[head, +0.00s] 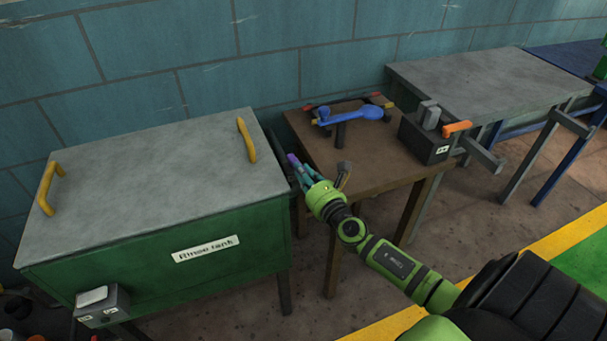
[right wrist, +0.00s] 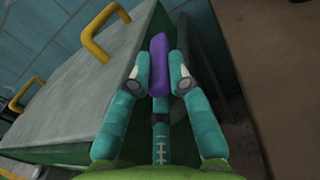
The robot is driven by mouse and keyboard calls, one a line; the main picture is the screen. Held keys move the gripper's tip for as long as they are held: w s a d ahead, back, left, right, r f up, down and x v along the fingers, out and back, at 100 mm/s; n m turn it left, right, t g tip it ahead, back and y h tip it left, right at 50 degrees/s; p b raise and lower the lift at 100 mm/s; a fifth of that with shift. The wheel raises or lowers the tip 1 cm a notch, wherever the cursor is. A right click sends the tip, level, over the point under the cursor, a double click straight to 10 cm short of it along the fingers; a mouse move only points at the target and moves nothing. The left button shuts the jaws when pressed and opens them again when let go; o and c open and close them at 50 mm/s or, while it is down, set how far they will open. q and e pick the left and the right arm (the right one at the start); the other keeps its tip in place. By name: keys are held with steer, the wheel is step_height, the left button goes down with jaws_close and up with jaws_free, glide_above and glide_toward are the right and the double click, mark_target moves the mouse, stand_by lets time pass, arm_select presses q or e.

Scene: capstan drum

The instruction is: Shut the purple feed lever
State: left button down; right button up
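The purple feed lever (right wrist: 158,62) stands between the fingers of my right gripper (right wrist: 160,75) in the right wrist view, with a teal finger against each side of it. Its end rises past the fingertips, and its lower part is hidden by the gripper. In the head view only a small purple tip of the lever (head: 292,159) shows, at the right side of the green tank, beyond my right gripper (head: 299,170). What the lever is mounted on cannot be made out clearly. My left gripper is out of view.
The green rinse tank (head: 150,270) has a grey lid with yellow handles (head: 247,139) and stands close left of my gripper.

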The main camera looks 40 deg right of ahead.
steer(key=o, duration=0.4)
steer(key=shift+r, duration=0.2)
steer(key=shift+c, duration=0.2)
steer(key=shift+a, duration=0.1)
steer(key=shift+f, duration=0.1)
steer(key=s+a, duration=0.1)
steer(key=s, duration=1.1)
steer(key=shift+a, duration=0.1)
